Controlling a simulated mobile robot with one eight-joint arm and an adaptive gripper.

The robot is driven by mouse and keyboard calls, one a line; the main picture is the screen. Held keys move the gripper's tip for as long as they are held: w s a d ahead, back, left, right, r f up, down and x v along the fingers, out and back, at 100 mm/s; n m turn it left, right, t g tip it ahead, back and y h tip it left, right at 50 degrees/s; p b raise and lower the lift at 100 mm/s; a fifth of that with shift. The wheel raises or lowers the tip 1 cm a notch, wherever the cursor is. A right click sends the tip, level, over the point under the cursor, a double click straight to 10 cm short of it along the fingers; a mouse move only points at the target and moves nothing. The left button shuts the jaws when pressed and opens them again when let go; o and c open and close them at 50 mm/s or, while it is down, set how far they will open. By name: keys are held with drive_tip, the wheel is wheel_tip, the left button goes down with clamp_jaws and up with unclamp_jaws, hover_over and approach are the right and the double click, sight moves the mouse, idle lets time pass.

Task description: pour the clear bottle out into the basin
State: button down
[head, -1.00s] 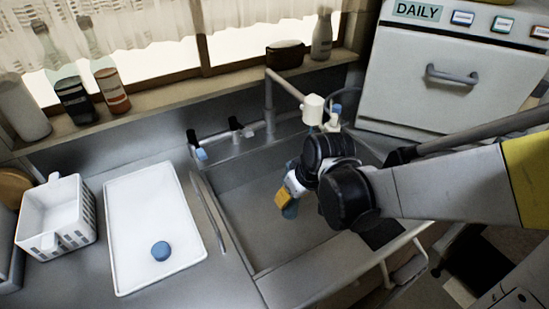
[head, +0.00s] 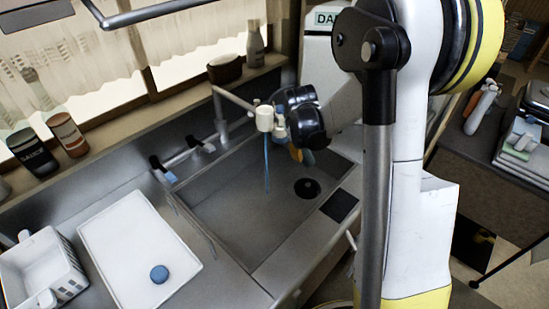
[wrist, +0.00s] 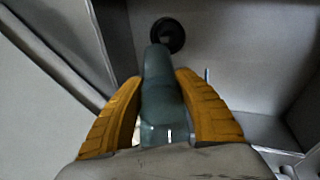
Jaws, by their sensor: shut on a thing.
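The clear bottle (wrist: 158,95), greenish and translucent, is between the yellow fingers of my gripper (wrist: 160,82) in the wrist view. Its neck points away from my palm, towards the dark round drain (wrist: 168,35). In the head view my gripper (head: 297,152) is over the far right part of the grey basin (head: 230,205), and my wrist hides most of the bottle. The drain (head: 307,188) shows below it on the basin floor. I cannot tell whether liquid is leaving the bottle.
A tap with a white head (head: 265,118) stands close beside my wrist, with a thin blue vertical line (head: 267,165) below it. A white tray (head: 120,235) with a blue round thing (head: 159,274) and a white basket (head: 45,270) lie left of the basin.

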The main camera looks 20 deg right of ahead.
sight(310, 152)
drive_tip(key=shift+d, duration=0.9)
drive_tip(key=shift+f, duration=0.1)
drive_tip(key=f+h+b, duration=0.1)
drive_tip(key=b, duration=0.1)
drive_tip(key=shift+d+f+h+b, duration=0.3)
drive_tip(key=shift+d+f+h, duration=0.05)
drive_tip(key=shift+d+h, duration=0.05)
drive_tip(key=f+b, duration=0.1)
drive_tip(key=d+f+h+b, duration=0.1)
drive_tip(key=b, duration=0.1)
drive_tip(key=shift+s+d+n+g+h, duration=0.15)
drive_tip(key=shift+s+n+g+h, duration=0.1)
drive_tip(key=shift+n+g+h, duration=0.05)
drive_tip(key=shift+d+r, duration=0.1)
drive_tip(key=shift+r, duration=0.15)
drive_tip(key=shift+d+f+h+b, duration=0.1)
drive_tip(key=shift+f+h+b, duration=0.2)
drive_tip(key=shift+h+b, duration=0.1)
drive_tip(key=shift+d, duration=0.15)
